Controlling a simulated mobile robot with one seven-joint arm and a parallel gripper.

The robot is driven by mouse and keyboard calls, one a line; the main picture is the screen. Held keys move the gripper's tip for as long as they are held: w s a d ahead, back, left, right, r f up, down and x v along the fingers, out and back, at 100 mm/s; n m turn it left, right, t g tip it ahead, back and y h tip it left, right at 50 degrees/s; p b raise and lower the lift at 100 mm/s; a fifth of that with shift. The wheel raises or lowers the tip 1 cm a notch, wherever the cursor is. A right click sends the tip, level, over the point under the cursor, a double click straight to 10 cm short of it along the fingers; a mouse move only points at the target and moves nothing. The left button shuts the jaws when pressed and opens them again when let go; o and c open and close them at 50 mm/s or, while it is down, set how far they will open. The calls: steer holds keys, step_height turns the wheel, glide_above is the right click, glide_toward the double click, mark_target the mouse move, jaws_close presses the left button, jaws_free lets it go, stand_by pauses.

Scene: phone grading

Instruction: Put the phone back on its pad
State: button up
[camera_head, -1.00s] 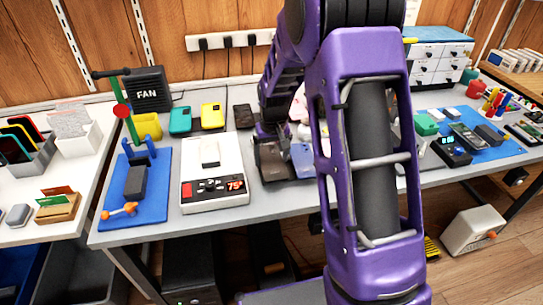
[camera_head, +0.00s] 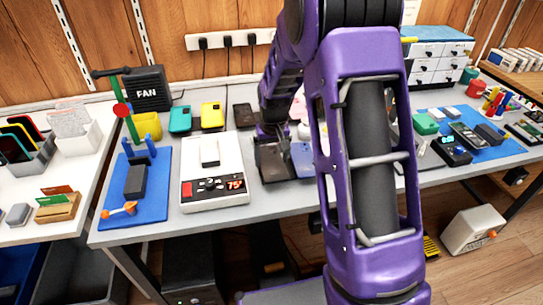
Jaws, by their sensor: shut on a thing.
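My gripper (camera_head: 284,144) is at the middle of the grey table, low over a dark flat slab (camera_head: 273,166) and a blue-grey flat piece (camera_head: 303,160) beside it. It is shut on the phone, but the fingers are small and dark here and my arm covers part of the area. I cannot tell which of the dark and blue-grey shapes is the phone and which is a pad, nor whether the phone touches the surface.
A blue mat (camera_head: 155,203) holds a clamp stand at left. My purple arm hides the table's middle right.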

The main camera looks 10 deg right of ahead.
steer(key=shift+f, duration=0.1)
stand_by(0.6)
steer(key=o, duration=1.2)
steer(key=shift+o, duration=0.2)
steer(key=shift+r+p, duration=0.5)
steer(key=shift+r, duration=0.15)
step_height(320, 180, up, 7)
steer(key=p, duration=0.4)
steer(key=shift+p, duration=0.35)
